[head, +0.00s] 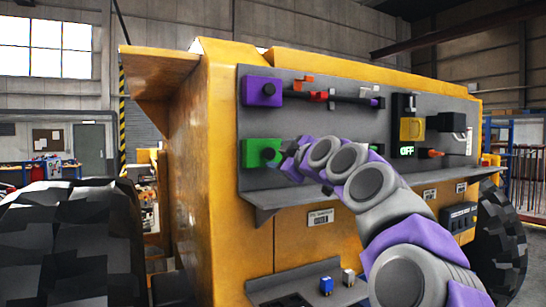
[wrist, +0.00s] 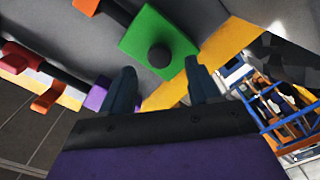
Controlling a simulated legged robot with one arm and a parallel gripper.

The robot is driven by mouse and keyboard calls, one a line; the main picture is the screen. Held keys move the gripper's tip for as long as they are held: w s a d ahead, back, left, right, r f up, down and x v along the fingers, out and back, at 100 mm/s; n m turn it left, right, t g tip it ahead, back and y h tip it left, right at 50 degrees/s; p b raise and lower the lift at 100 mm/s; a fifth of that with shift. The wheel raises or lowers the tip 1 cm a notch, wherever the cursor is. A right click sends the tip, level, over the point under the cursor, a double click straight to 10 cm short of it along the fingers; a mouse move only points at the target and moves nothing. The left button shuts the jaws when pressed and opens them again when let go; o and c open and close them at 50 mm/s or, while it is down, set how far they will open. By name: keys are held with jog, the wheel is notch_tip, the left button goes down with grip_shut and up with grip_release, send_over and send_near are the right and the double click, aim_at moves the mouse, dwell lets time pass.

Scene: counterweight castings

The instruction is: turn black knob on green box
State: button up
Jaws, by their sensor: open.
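The green box (head: 259,152) is mounted on the grey panel at the left, below a purple box. Its round black knob (head: 270,155) faces outward. In the wrist view the green box (wrist: 152,30) and the black knob (wrist: 159,57) show ahead of the fingers. My gripper (wrist: 163,85) is open and empty, with one finger on each side of the knob's line in the picture. The knob is apart from the fingers, just beyond them. In the head view my gripper (head: 290,155) is close to the right of the knob, partly hidden by my arm.
The purple box (head: 262,91) with a knob sits above the green box. A dark bar with red and orange parts (head: 320,96) runs right of it. A grey ledge (head: 300,196) juts out below the panel. A yellow block (head: 411,129) and display are at the right.

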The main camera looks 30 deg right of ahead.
aim_at(271, 155)
jog(key=shift+w+a, duration=0.1)
jog(key=shift+w, duration=2.15)
jog(key=c, duration=1)
